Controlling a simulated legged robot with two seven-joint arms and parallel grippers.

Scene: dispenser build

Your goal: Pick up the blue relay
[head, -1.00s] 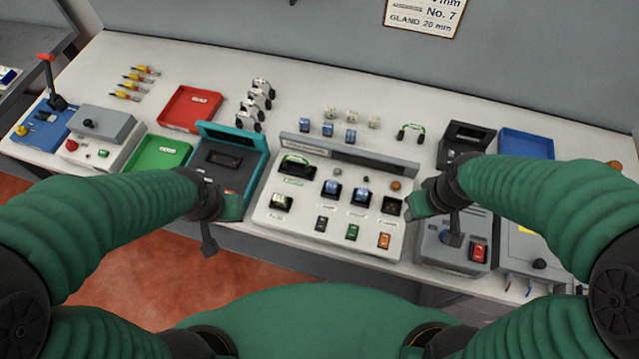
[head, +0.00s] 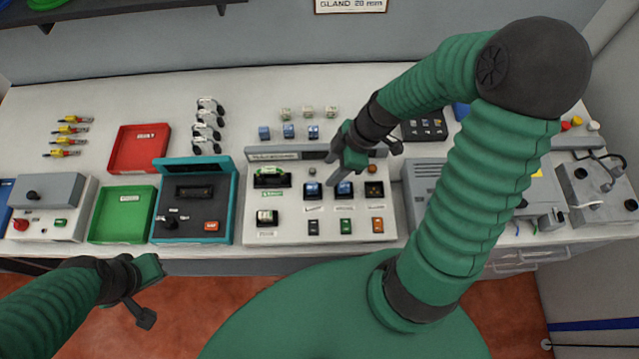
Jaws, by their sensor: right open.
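Several blue relays show in the head view. Three small ones, a left (head: 264,132), a middle (head: 288,130) and a right one (head: 313,131), stand in a row behind the light grey panel unit (head: 290,224). Two more blue blocks sit in dark sockets on the panel, one on the left (head: 312,189) and one on the right (head: 344,187). My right gripper (head: 358,163) is open and empty over the panel's back right part, right of the relay row; its finger partly covers the sockets' surroundings. My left gripper (head: 143,287) hangs in front of the table edge, away from the relays; its jaw opening is unclear.
Pale relays (head: 308,112) stand just behind the blue row. A teal-framed unit (head: 228,205), a green tray (head: 122,215) and a red tray (head: 138,150) lie left. A grey box (head: 427,185) stands right of the panel.

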